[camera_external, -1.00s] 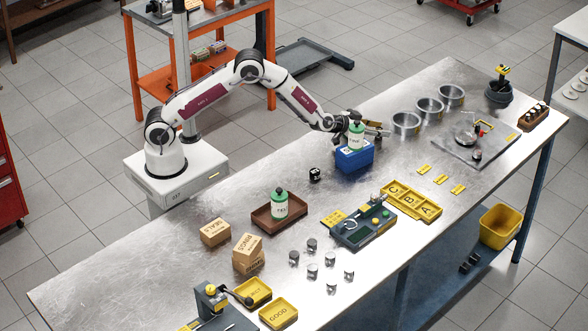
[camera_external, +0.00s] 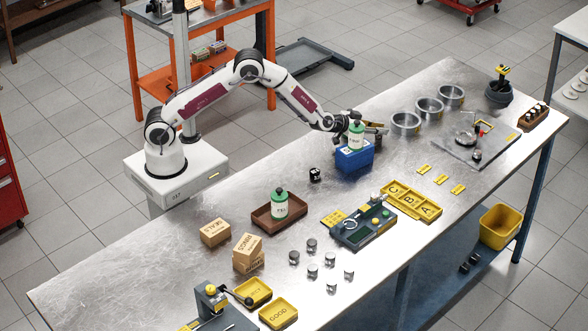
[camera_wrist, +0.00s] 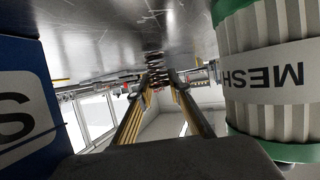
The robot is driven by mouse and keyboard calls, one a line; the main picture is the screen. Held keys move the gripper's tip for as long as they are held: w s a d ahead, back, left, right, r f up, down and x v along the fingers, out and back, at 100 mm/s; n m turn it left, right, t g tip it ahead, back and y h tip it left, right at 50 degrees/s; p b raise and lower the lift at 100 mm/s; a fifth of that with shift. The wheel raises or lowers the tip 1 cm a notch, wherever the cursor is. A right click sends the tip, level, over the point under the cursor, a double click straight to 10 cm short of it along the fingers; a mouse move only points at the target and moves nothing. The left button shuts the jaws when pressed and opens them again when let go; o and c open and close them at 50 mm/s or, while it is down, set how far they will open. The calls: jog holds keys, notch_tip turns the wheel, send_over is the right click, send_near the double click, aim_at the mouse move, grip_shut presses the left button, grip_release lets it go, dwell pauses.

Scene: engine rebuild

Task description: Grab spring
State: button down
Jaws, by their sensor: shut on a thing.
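A dark coiled spring (camera_wrist: 154,64) sits between the fingertips of my gripper (camera_wrist: 158,86) in the wrist view. My gripper is shut on it. In the external view my gripper (camera_external: 381,129) is above and behind the blue bin (camera_external: 354,160), partly hidden by a green-and-white bottle (camera_external: 356,138). The spring is too small to make out there. In the wrist view the blue bin (camera_wrist: 25,95) fills the left edge, and the bottle, marked MESH (camera_wrist: 270,75), fills the right side, close beside the fingers.
Several metal bowls (camera_external: 405,123) stand to the right of my gripper. A yellow tray marked A, B, C (camera_external: 411,201) and a grey device (camera_external: 360,226) lie nearer the front. A second bottle (camera_external: 280,205) stands in a brown tray. The table's left part has open room.

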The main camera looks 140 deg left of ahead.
notch_tip(320, 180, up, 10)
dwell(0.6)
